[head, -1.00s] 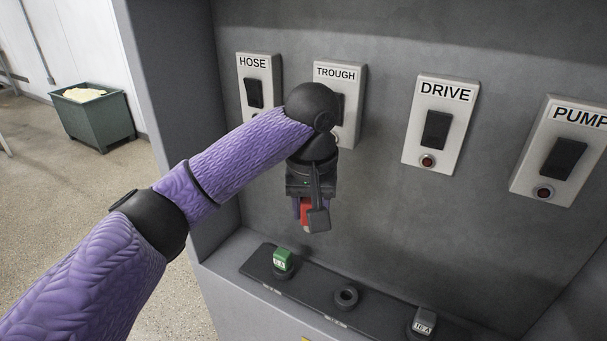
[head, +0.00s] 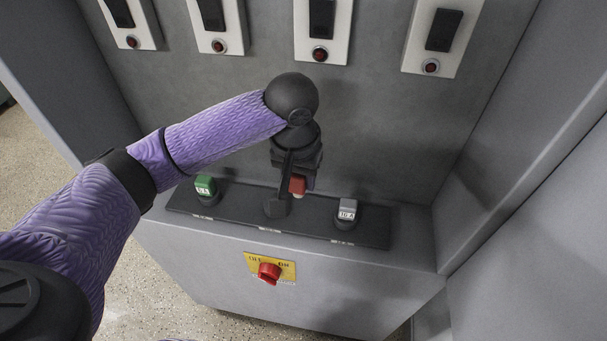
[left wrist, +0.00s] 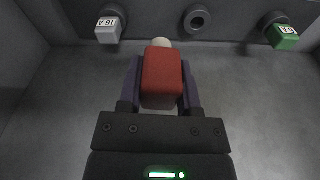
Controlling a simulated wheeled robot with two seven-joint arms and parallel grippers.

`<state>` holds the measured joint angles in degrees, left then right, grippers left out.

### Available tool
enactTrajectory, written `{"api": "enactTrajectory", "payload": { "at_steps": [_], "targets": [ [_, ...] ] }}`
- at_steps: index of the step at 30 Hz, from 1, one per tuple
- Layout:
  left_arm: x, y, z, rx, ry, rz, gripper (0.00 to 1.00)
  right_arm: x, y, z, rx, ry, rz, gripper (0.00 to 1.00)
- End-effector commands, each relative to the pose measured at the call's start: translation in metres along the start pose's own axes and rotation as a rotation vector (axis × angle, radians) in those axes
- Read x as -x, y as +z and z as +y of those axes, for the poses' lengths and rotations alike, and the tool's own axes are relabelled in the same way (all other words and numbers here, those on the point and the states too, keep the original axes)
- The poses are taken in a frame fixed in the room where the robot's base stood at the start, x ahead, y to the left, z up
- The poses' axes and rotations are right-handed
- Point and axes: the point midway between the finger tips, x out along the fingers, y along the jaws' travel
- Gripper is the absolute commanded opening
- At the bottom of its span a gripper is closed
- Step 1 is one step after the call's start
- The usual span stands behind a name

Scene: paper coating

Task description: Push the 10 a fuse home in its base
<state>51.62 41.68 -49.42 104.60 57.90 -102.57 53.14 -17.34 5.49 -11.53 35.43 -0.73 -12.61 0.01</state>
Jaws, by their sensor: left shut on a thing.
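A red fuse (head: 298,185) is held in my left gripper (head: 303,187), shut on it above the dark fuse strip. It also shows between the fingers in the left wrist view (left wrist: 161,78), its pale tip pointing away from the wrist; I see no rating on it. The empty round base (left wrist: 197,19) is in the middle of the strip, apart from the fuse tip; in the head view my gripper hides it. A green fuse (head: 205,186) and a grey fuse (head: 348,208), whose label seems to read 16 A, sit in the outer bases. My right gripper is not in view.
The dark strip (head: 376,226) lies on a grey ledge of the cabinet. A red knob (head: 269,272) on a yellow plate is on the front below. Switch plates with red lamps (head: 320,54) line the back wall above. A side wall (head: 500,130) closes the right.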

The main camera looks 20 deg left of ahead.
Motion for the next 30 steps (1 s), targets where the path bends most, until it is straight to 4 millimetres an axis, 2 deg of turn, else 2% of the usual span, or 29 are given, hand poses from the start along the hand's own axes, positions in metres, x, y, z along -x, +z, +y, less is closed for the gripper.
{"api": "enactTrajectory", "payload": {
  "at_steps": [1, 6, 12, 15, 24, 29, 30],
  "targets": [
    [-0.003, -0.006, -0.007, 0.021, -0.004, -0.003, 0.00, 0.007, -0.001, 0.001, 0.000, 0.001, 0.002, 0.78],
    [-0.026, -0.025, -0.034, 0.076, -0.011, -0.002, 0.00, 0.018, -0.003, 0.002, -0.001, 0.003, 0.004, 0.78],
    [-0.050, -0.035, -0.066, 0.119, -0.016, -0.002, 0.00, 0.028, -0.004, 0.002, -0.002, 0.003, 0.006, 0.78],
    [-0.057, -0.037, -0.076, 0.128, -0.016, -0.001, 0.00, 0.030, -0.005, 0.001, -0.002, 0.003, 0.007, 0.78],
    [-0.059, -0.037, -0.078, 0.129, -0.015, 0.001, 0.00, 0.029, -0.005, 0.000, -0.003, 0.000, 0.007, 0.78],
    [-0.055, -0.036, -0.077, 0.129, -0.015, -0.001, 0.00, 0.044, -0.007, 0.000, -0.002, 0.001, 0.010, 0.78],
    [-0.066, -0.036, -0.077, 0.128, -0.015, 0.000, 0.00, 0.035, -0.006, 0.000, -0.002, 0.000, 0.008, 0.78]
  ]
}}
